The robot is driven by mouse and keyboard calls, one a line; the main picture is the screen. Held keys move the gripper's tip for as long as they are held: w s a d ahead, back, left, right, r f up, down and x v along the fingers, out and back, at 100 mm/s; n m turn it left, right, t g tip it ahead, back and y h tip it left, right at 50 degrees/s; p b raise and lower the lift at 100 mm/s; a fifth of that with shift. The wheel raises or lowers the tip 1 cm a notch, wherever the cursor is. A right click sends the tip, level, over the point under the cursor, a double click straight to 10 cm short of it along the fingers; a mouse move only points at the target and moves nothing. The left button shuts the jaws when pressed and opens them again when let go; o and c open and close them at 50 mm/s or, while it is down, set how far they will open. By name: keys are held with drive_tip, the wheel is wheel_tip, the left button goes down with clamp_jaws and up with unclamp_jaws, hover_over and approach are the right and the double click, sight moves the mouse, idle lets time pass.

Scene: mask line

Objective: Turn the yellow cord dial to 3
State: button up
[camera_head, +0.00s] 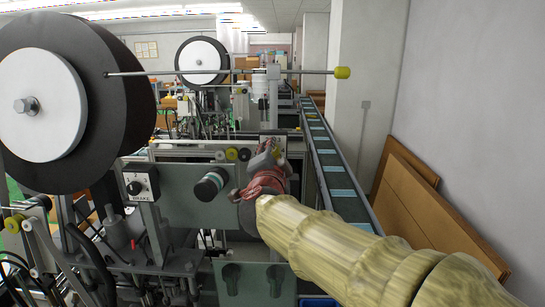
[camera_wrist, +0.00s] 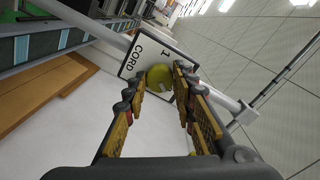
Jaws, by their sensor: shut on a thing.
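The yellow cord dial (camera_wrist: 158,78) shows in the wrist view as a round yellow knob on a white plate with a dark border (camera_wrist: 143,56). The plate reads CORD and shows a 1; any other numbers are hidden behind my fingers. My gripper (camera_wrist: 161,84) has its two fingers on either side of the knob and is shut on it. The knob's pointer cannot be made out. In the head view my gripper (camera_head: 262,178) reaches to the machine front, and the arm and gripper hide the dial there.
A black dial marked BRAKE (camera_head: 135,188) and a dark round knob (camera_head: 209,186) sit left of my gripper. A large reel (camera_head: 100,110) stands at the left. A conveyor (camera_head: 335,165) runs along the right, with brown boards (camera_head: 425,205) against the wall.

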idle(0.5)
drive_tip(key=o, duration=1.2)
drive_tip(key=shift+c, duration=0.2)
drive_tip(key=shift+s, duration=0.1)
drive_tip(key=s, duration=1.1)
drive_tip(key=shift+s+a+r, duration=0.15)
drive_tip(key=shift+s+a, duration=0.1)
drive_tip(key=shift+s, duration=0.15)
